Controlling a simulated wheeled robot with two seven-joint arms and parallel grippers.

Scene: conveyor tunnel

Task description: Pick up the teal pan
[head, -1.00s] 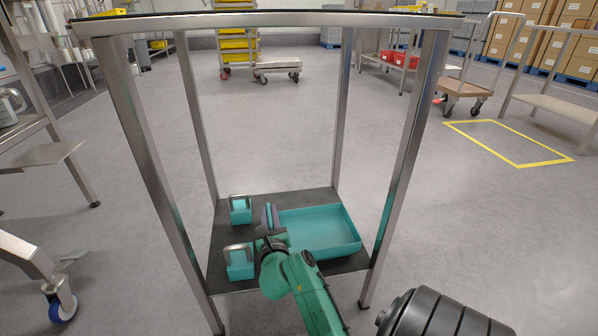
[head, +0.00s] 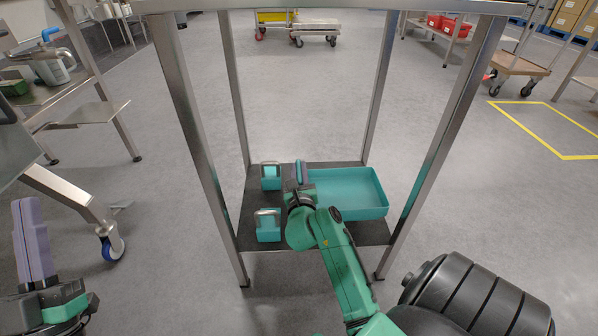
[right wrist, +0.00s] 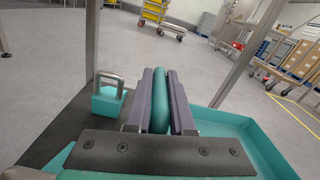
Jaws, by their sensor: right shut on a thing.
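The teal pan (head: 347,190) is a wide, shallow rectangular tray on the dark lower shelf of a metal table. Its wall also shows at the right of the right wrist view (right wrist: 265,150). My right gripper (head: 300,178) is at the pan's left side, shut on an upright teal part (right wrist: 160,100) between its two purple-grey fingers. This part looks like the pan's grip, but the join is hidden. The pan appears to rest on the shelf. My left gripper (head: 34,240) is at the lower left, away from the table; its finger gap is unclear.
Two small teal blocks with metal handles, the far one (head: 271,180) and the near one (head: 268,230), stand left of the pan. The lower shelf (head: 258,205) sits between metal legs (head: 198,150). A wheeled cart (head: 75,200) is at left. Open floor lies beyond.

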